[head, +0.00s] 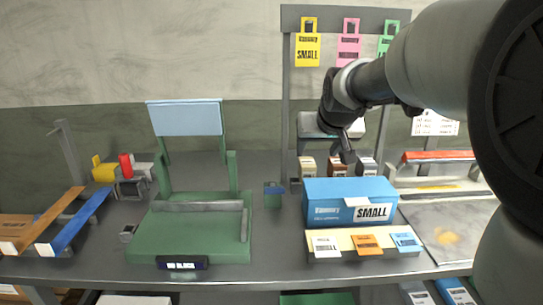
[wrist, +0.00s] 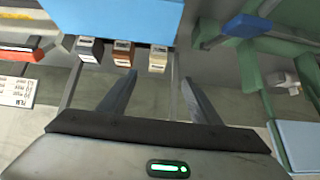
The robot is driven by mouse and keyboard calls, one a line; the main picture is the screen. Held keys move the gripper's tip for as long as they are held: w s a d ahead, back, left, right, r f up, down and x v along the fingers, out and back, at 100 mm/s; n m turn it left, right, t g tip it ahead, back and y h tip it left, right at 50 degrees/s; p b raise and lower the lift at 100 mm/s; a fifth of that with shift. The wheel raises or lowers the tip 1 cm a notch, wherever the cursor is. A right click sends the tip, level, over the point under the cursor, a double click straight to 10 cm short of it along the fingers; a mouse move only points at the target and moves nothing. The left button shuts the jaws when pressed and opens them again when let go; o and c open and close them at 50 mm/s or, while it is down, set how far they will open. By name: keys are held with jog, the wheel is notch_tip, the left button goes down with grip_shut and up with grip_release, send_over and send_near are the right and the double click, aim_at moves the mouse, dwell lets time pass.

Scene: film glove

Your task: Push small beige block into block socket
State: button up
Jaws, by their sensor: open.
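The small beige block (head: 307,168) stands at the left end of a row of three blocks behind the blue box. In the wrist view the beige block (wrist: 158,58) lies just beyond the gap between my fingertips, apart from them. My gripper (head: 347,156) points down over the row in the head view, near the brown block. In the wrist view my gripper (wrist: 159,78) is open, with nothing between its two fingers. I cannot tell for certain which part is the block socket.
A brown block (head: 337,167) and a grey block (head: 367,167) stand beside the beige one. The large blue box (head: 345,190) stands in front of them. A small green piece with a blue top (head: 273,195) and a green stand (head: 190,240) are to the left.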

aim_at(309, 165)
jog(key=x, duration=0.4)
jog(key=b+x, duration=0.1)
jog(key=x, duration=0.4)
jog(key=b+x, duration=0.1)
jog(key=x, duration=0.4)
jog(key=shift+w+r, duration=0.4)
jog(key=shift+r, duration=0.05)
jog(key=x, duration=0.1)
jog(key=b+x, duration=0.1)
jog(key=x, duration=0.2)
jog(key=shift+d+f+b, duration=0.3)
jog(key=shift+f+b, duration=0.1)
jog(key=shift+f, duration=0.15)
jog(key=shift+w+f, duration=0.1)
jog(key=shift+w, duration=0.2)
jog(key=shift+c, duration=0.2)
jog(key=c, duration=1.2)
